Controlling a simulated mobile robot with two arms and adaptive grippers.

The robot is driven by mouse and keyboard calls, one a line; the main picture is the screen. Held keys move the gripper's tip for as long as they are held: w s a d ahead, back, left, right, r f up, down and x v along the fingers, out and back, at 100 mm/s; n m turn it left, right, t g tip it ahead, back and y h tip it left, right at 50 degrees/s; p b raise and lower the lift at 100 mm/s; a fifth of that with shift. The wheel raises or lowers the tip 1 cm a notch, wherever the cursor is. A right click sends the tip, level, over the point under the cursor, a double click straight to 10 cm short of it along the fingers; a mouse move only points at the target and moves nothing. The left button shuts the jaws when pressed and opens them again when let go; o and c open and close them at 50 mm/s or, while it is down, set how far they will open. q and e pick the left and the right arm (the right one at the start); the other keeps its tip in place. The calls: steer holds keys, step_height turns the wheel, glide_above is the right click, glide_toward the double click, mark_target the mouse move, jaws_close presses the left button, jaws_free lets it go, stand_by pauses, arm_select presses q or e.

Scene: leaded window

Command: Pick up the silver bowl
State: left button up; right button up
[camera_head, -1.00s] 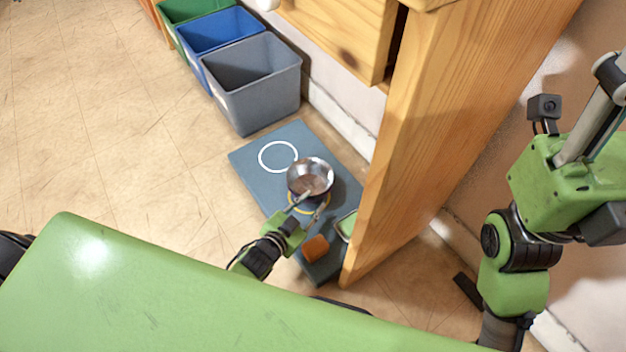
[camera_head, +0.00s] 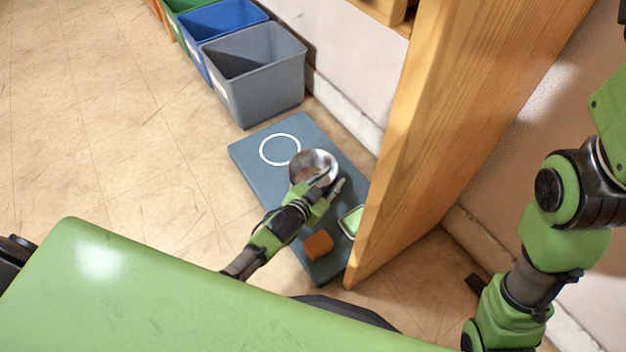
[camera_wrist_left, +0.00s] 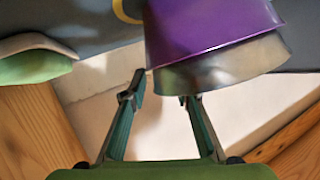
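The silver bowl (camera_head: 313,163) is over the blue-grey mat (camera_head: 262,187) on the floor in the head view. I cannot tell whether it touches the mat. It fills the upper right of the left wrist view as a purple and silver curved side (camera_wrist_left: 215,35). My left gripper (camera_head: 330,184) is at the bowl's near right side. In the left wrist view its fingers (camera_wrist_left: 160,95) are spread apart at the bowl's edge. One fingertip shows left of the bowl; the other is partly hidden behind it. My right gripper is out of view; only part of that arm shows.
A wooden panel (camera_head: 430,150) stands close to the mat's right side. An orange-brown block (camera_head: 318,245) and a green-and-white dish (camera_head: 351,221) are on the near mat. A white ring (camera_head: 280,150) marks its far part. Grey (camera_head: 262,95) and blue bins stand beyond.

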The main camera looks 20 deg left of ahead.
arm_select(q)
steer(key=shift+w+d+f, duration=0.1)
steer(key=shift+w+f, duration=0.05)
steer(key=shift+w, duration=0.2)
jaws_close()
